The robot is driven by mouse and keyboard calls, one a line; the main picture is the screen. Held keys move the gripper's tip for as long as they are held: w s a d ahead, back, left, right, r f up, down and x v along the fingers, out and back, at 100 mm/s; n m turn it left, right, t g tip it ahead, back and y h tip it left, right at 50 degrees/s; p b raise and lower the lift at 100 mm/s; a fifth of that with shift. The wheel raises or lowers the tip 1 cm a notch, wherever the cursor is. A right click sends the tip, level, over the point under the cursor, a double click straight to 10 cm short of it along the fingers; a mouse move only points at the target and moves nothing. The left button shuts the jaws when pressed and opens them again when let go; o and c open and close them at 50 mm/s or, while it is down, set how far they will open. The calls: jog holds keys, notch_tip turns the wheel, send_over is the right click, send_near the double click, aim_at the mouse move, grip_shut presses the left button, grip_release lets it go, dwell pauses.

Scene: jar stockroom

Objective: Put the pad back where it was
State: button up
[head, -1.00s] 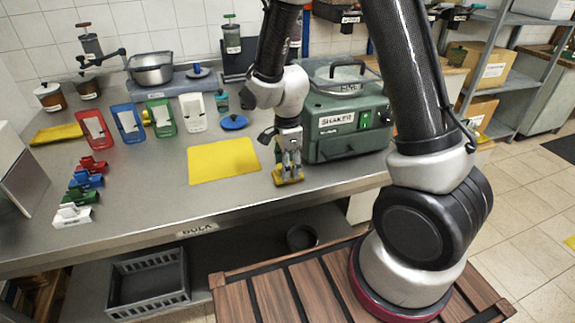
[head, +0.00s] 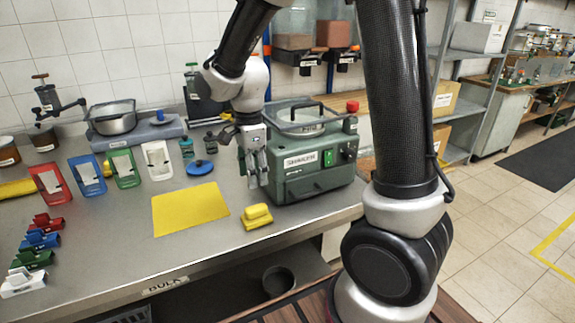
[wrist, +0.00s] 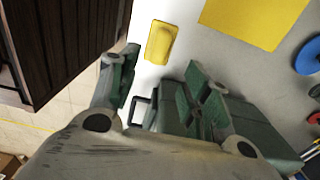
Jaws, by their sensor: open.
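A small yellow pad (head: 257,217) with a raised grip on top lies flat on the steel counter, in front of the green shaker. It also shows in the wrist view (wrist: 161,42), beyond my fingertips and apart from them. A flat yellow sheet (head: 190,208) lies just left of the pad, with bare counter between them; part of it is at the top of the wrist view (wrist: 258,18). My gripper (head: 257,184) is open and empty, above and behind the pad, beside the shaker's left side. Its spread fingers also show in the wrist view (wrist: 160,72).
The green shaker (head: 310,165) stands close to the right of my gripper. A blue lid (head: 201,168) lies behind the sheet. Coloured holders (head: 87,175) and clips (head: 40,241) stand at the left. The counter's front edge is close to the pad.

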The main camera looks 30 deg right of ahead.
jog(key=s+d+r+n+t, duration=0.2)
jog(key=s+d+r+n, duration=0.5)
jog(key=s+n, duration=0.2)
jog(key=s+d+r+n+t, duration=0.2)
jog(key=s+d+r+n, duration=0.5)
jog(key=s+d+n, duration=0.1)
jog(key=shift+s+r+n, duration=0.35)
jog(key=shift+s+n, duration=0.15)
jog(key=shift+s, duration=0.55)
